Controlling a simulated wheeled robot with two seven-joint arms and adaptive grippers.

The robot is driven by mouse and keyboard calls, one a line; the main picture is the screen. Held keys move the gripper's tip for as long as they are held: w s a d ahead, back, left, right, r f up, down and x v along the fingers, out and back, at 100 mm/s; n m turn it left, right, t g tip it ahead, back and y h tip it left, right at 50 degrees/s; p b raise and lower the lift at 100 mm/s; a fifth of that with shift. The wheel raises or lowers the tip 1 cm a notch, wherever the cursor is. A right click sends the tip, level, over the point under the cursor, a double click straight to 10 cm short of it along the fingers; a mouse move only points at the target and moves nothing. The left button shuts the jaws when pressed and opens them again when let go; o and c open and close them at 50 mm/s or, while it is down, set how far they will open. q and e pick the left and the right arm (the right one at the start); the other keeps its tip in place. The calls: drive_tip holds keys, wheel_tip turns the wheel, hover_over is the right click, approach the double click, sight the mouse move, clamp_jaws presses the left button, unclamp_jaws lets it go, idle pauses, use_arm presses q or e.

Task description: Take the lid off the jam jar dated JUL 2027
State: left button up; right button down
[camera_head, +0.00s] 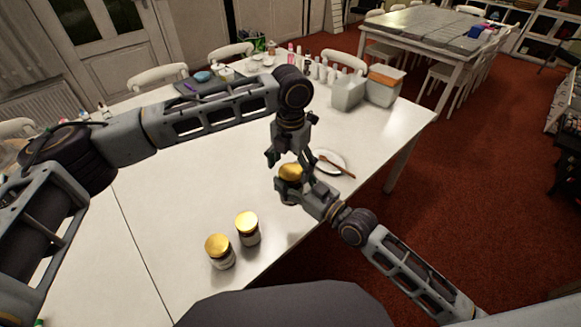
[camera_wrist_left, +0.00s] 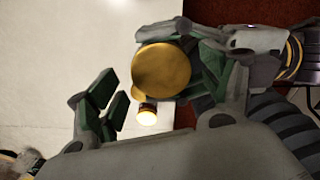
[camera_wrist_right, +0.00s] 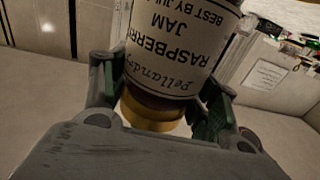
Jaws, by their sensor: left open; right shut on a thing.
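My right gripper (camera_head: 291,186) is shut on a jam jar (camera_wrist_right: 172,50) and holds it above the table's right edge. The jar's label reads raspberry jam, "BEST BY JUL 2…"; the last digits are cut off. Its gold lid (camera_head: 291,172) is on, and also shows in the left wrist view (camera_wrist_left: 161,70). My left gripper (camera_head: 288,158) comes down from above, open, close over the lid; I cannot tell whether a finger touches it. Two other gold-lidded jars, the left one (camera_head: 221,252) and the right one (camera_head: 248,229), stand upright on the table, their dates unreadable.
The white table (camera_head: 170,215) is clear around the standing jars. A white plate (camera_head: 327,168) with a brown-handled utensil (camera_head: 338,167) lies just behind the grippers. Bins (camera_head: 347,95), bottles (camera_head: 322,72) and a dark tray (camera_head: 207,85) occupy the far side.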

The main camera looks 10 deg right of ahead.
use_arm(q)
drive_tip(key=shift+r, duration=1.8)
drive_tip(key=shift+r, duration=0.15)
drive_tip(key=shift+c, duration=0.3)
drive_tip(key=shift+r+m, duration=1.55)
drive_tip(key=shift+m, duration=0.15)
drive_tip(key=shift+f, duration=0.1)
drive_tip(key=shift+f, duration=3.9)
drive_tip(key=c, duration=1)
drive_tip(key=o, duration=1.1)
drive_tip(key=shift+c, duration=0.2)
